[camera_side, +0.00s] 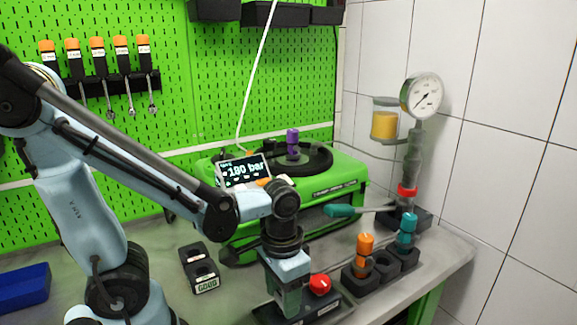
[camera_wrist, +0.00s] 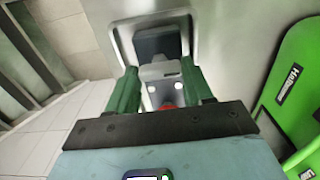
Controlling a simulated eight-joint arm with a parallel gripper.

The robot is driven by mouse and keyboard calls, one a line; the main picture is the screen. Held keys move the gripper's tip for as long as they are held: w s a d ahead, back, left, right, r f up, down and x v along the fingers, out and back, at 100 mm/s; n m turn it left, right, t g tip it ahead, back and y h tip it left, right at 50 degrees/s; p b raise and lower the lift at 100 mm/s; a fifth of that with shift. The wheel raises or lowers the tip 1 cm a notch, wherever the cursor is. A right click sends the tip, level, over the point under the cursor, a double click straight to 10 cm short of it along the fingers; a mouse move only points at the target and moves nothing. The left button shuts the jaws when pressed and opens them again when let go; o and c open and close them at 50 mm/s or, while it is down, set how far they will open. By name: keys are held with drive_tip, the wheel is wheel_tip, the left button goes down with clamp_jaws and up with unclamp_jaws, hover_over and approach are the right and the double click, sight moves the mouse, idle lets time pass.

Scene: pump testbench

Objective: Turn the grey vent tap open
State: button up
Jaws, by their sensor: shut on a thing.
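My gripper (camera_side: 290,302) points down over the left part of a black block (camera_side: 322,306) at the bench's front, left of a red knob (camera_side: 319,284). In the wrist view, my gripper's two green fingers (camera_wrist: 161,84) stand on either side of a grey part (camera_wrist: 160,71) that looks like the grey vent tap, and they are shut on it. A bit of red (camera_wrist: 166,107) shows below it there. In the side view the tap is hidden by the fingers, and its turned angle cannot be told.
Orange (camera_side: 365,244) and teal (camera_side: 406,228) capped parts sit in a black holder to the right. A black block (camera_side: 199,265) lies left.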

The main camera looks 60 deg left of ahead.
drive_tip(key=o, duration=1)
drive_tip(key=shift+o, duration=0.2)
drive_tip(key=shift+r, duration=0.1)
wheel_tip(320, 180, up, 12)
idle(0.3)
drive_tip(key=w+a+f+t, duration=0.3)
drive_tip(key=w+t, duration=0.2)
drive_tip(key=t, duration=0.2)
drive_tip(key=shift+f, duration=0.4)
